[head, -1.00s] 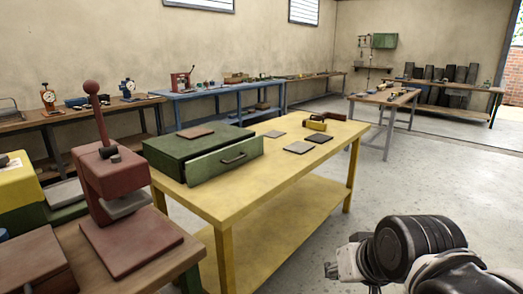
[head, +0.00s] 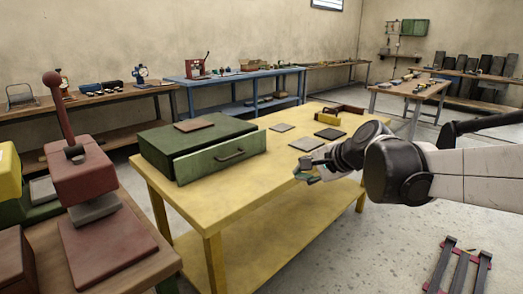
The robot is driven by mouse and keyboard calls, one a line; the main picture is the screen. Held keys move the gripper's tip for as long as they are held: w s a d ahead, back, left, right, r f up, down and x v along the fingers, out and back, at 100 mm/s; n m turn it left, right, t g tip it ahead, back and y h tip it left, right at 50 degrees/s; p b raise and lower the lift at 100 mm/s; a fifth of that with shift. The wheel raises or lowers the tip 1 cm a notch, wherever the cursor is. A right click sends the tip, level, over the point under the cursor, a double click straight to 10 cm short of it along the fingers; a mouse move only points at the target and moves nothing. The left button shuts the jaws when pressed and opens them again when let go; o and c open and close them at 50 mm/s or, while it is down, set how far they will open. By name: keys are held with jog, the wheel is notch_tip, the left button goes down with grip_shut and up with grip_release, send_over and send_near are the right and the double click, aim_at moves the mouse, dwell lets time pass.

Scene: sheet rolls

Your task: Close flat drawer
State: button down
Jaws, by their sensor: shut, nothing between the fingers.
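A flat green drawer (head: 221,159) stands pulled out a little from its dark green cabinet (head: 160,146) on the yellow table (head: 205,206). Its lighter green front has a dark bar handle (head: 230,155). A brown plate (head: 194,125) lies on top of the cabinet. My gripper (head: 303,171) is to the right of the drawer front, apart from it, over the right part of the yellow table. It is shut and empty. My arm hides part of the table's right end.
Flat plates (head: 282,127) and a yellow-brown tool (head: 329,117) lie on the table behind my gripper. A red press (head: 85,175) stands at the left on a wooden bench. The table top in front of the drawer is bare.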

jog(key=w+a+m+y, duration=0.1)
jog(key=w+a+m, duration=0.15)
jog(key=w, duration=0.65)
jog(key=m+t+y, duration=0.4)
jog(key=m+y, duration=0.1)
jog(key=m, duration=0.9)
send_near(249, 148)
jog(key=b+x, duration=0.2)
jog(key=x, duration=0.4)
jog(key=shift+a+f+b, duration=0.1)
jog(key=shift+a+b, duration=0.1)
jog(key=shift+b, duration=0.2)
jog(key=shift+w+a, duration=0.45)
